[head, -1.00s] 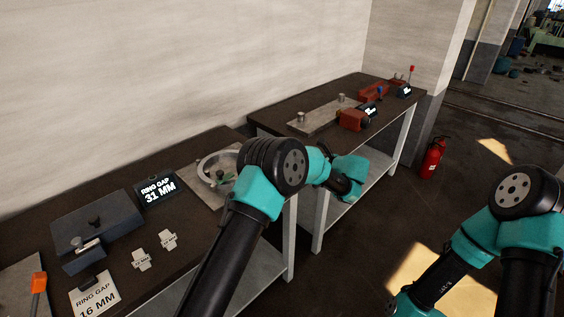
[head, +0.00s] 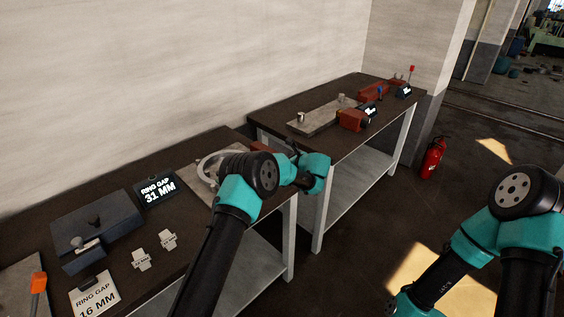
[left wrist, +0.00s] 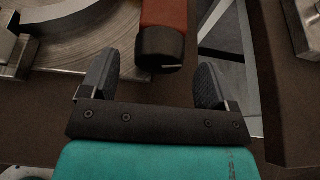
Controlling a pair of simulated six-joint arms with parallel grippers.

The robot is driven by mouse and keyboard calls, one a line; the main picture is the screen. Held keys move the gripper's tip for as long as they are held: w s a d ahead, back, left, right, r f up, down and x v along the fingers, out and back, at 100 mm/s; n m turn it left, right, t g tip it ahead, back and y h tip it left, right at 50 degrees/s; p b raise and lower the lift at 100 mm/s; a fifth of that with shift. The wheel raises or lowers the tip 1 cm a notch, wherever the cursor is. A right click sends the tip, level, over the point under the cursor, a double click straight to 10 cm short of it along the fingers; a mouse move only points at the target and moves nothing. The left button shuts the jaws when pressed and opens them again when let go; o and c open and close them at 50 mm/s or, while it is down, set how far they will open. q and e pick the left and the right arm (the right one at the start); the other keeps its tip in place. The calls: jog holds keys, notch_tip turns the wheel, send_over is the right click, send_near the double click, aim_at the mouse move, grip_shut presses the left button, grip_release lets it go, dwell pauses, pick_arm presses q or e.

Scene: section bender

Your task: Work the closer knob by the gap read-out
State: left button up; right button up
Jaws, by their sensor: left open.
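The ring gap read-out (head: 157,190) shows 31 MM on the near bench. A card (head: 94,296) at the front reads RING GAP 16 MM. In the left wrist view, a black knob (left wrist: 160,50) with a white mark sits on the end of a red body (left wrist: 165,14). My left gripper (left wrist: 158,66) is open, with one finger either side of the knob's end; I cannot tell whether either touches it. The metal ring (left wrist: 85,42) lies left of the knob; the head view shows part of it (head: 206,163), with my left arm hiding the rest and the knob.
A blue-grey block (head: 95,225) with small knobs and two pale tags (head: 141,259) lie on the near bench. The far bench (head: 285,118) carries red devices (head: 352,119). A fire extinguisher (head: 432,158) stands on the floor. My right gripper is out of view.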

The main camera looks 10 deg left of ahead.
pick_arm(q)
jog(key=shift+x, duration=0.95)
jog(key=c, duration=0.9)
